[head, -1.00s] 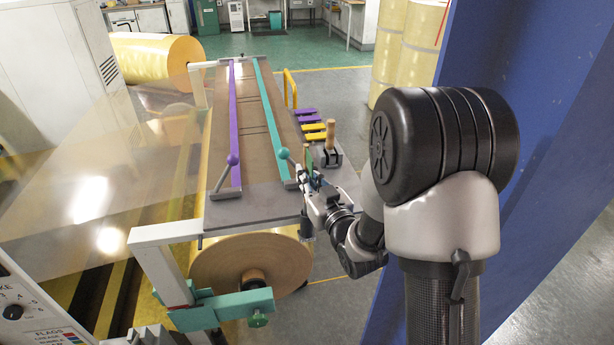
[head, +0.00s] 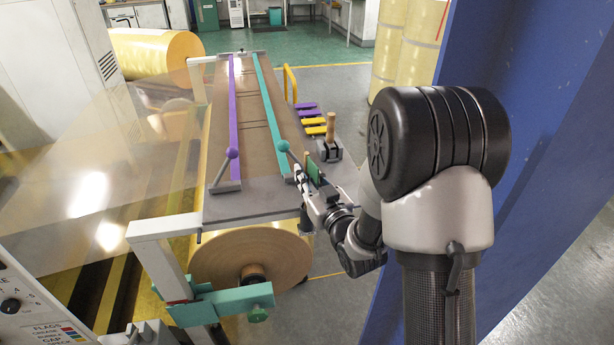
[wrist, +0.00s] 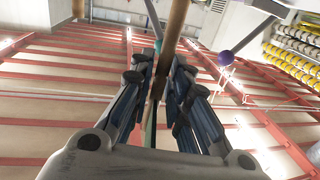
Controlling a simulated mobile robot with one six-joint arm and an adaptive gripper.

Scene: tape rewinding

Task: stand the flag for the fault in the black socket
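A green flag (head: 315,172) with a wooden stick stands close to upright at the table's right edge. My gripper (head: 308,188) is at the flag. In the wrist view my gripper (wrist: 158,85) is shut on the flag's wooden stick (wrist: 176,25), with a green strip below between the fingers. A small dark cylinder (head: 305,222), perhaps the black socket, shows at the table's near right corner, below and apart from the flag. The stick's lower end is hidden.
The long table (head: 245,205) carries a purple bar (head: 233,110) and a teal bar (head: 270,100), each with a ball lever. A wooden handle (head: 331,126) stands in a dark holder (head: 327,153). Purple and yellow flags (head: 312,122) lie beyond. A blue wall (head: 540,150) stands right.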

